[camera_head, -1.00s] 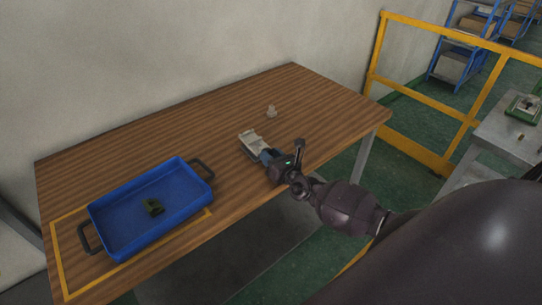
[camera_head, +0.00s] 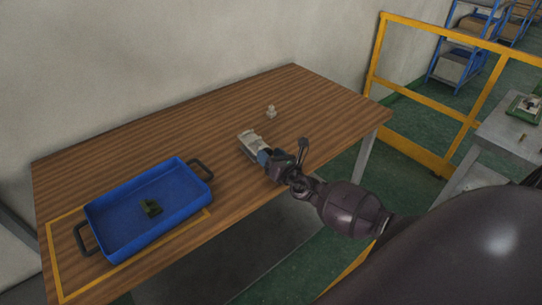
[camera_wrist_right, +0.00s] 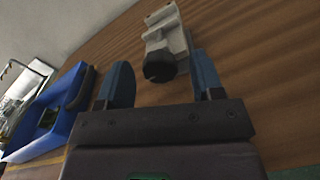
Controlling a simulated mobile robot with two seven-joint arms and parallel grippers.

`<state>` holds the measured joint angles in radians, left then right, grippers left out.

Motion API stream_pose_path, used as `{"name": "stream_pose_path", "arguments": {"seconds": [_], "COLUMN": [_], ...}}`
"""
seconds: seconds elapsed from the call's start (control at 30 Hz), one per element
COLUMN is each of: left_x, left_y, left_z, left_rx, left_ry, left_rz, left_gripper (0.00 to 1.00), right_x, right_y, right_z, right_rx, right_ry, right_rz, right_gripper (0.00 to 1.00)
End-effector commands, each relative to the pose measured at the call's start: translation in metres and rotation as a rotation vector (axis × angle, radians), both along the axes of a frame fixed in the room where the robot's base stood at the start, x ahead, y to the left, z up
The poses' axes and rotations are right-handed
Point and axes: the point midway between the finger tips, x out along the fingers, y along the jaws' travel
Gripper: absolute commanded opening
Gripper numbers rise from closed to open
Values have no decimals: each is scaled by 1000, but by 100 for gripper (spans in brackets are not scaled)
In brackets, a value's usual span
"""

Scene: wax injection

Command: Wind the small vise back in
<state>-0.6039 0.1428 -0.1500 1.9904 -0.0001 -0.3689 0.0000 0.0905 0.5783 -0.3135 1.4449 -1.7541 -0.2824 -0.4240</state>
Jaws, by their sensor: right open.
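The small vise (camera_head: 249,139) is a light grey block on the wooden table, right of the blue tray. In the right wrist view the vise (camera_wrist_right: 164,27) shows its grey body, with a dark round knob (camera_wrist_right: 159,66) on the end facing me. My right gripper (camera_head: 263,156) is at the near end of the vise. In the right wrist view the right gripper (camera_wrist_right: 162,84) is open, its two blue fingers apart with the knob between and just beyond them. I cannot tell whether a finger touches the knob. My left gripper is not in view.
A blue tray (camera_head: 99,214) with dark handles stands at the table's left, holding a small dark green part (camera_head: 150,207). A small pale piece (camera_head: 271,111) stands behind the vise. The table (camera_head: 200,125) is clear around them. A yellow railing (camera_head: 420,90) stands at the right.

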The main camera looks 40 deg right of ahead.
Motion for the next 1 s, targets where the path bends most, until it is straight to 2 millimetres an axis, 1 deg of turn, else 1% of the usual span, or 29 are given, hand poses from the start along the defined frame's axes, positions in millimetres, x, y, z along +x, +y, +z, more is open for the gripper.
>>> {"name": "stream_pose_path", "arguments": {"seconds": [0.13, 0.27, 0.37, 0.7, 0.8, 1.0], "left_x": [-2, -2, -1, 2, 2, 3], "left_y": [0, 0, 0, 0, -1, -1], "left_z": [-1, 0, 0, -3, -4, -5], "left_rx": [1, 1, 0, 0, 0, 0], "left_ry": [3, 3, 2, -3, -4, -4], "left_rz": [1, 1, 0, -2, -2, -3], "left_gripper": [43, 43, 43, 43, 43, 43], "right_x": [-1, -10, -24, -82, -94, -107], "right_y": [0, 0, -1, -2, -2, -2], "right_z": [0, -1, -1, -1, -1, 0], "right_rx": [0, 1, 0, 0, -1, 0], "right_ry": [0, 1, 1, 2, 1, 1], "right_rz": [0, 0, 0, 0, -1, 0], "right_gripper": [61, 61, 61, 61, 61, 61]}}
